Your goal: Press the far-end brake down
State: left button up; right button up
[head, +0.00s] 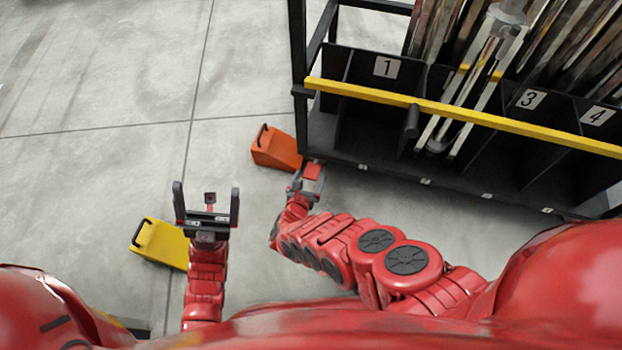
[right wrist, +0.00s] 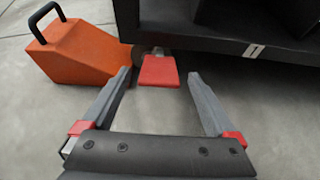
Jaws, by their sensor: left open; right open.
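A red brake pedal (right wrist: 158,71) sticks out from a caster under the cart's lower edge in the right wrist view. In the head view it shows as a small red patch (head: 312,171) at the cart's near left corner. My right gripper (head: 306,184) is open and low at that corner. In the right wrist view its two fingers (right wrist: 159,76) point toward the pedal, one on each side of it in the picture. I cannot tell whether they touch it or how far it is tilted. My left gripper (head: 206,190) is open and empty above the floor, left of the cart.
The black cart (head: 345,150) has numbered bays, a yellow bar (head: 460,116) and upright metal stands. An orange wedge chock (head: 275,148) with a black handle lies close left of the pedal. A yellow chock (head: 162,243) lies beside my left arm. Floor at the left is clear.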

aim_at(312, 171)
jog(key=shift+b+x, duration=0.5)
jog(key=shift+x, duration=0.65)
jog(key=shift+w, duration=0.2)
grip_shut()
